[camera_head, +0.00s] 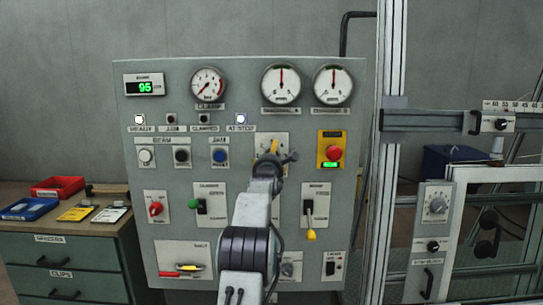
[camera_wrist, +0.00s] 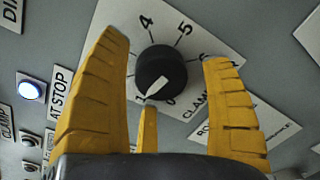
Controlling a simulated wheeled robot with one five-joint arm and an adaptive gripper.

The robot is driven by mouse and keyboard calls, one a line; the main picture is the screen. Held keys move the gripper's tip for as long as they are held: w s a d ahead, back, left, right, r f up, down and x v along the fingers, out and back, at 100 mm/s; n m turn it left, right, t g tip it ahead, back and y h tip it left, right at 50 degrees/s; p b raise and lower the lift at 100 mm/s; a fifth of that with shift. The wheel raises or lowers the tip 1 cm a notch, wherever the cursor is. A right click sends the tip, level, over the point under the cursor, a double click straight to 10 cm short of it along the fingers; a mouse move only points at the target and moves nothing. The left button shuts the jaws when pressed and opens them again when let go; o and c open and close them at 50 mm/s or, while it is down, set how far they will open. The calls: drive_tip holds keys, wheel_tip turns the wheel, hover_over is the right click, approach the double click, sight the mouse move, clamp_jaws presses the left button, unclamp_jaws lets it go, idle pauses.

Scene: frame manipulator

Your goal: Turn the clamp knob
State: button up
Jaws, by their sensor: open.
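The clamp knob (camera_wrist: 161,72) is round and black with a white pointer, on a white plate with a printed number scale. In the wrist view its pointer aims down and to the left, near the lower numbers. My gripper (camera_wrist: 163,50) is open, with yellow fingers left and right of the knob and a third finger below it. Gaps show between the side fingers and the knob; whether the lower finger touches it I cannot tell. In the head view my gripper (camera_head: 275,156) is in front of the panel and hides the knob; part of the white plate (camera_head: 284,138) shows.
The grey panel (camera_head: 130,110) carries gauges, lamps, switches and a red emergency button (camera_head: 333,153) right of my gripper. The AT STOP lamp (camera_wrist: 31,90) is lit. A metal frame (camera_head: 387,150) stands right. Trays (camera_head: 57,187) lie on a cabinet at left.

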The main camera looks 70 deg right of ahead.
drive_tip(key=shift+d, duration=0.25)
drive_tip(key=shift+c, duration=0.2)
drive_tip(key=c, duration=1.2)
drive_tip(key=shift+o, duration=0.2)
drive_tip(key=m, duration=0.5)
drive_tip(key=shift+w+r, duration=0.1)
drive_tip(key=o, duration=1.2)
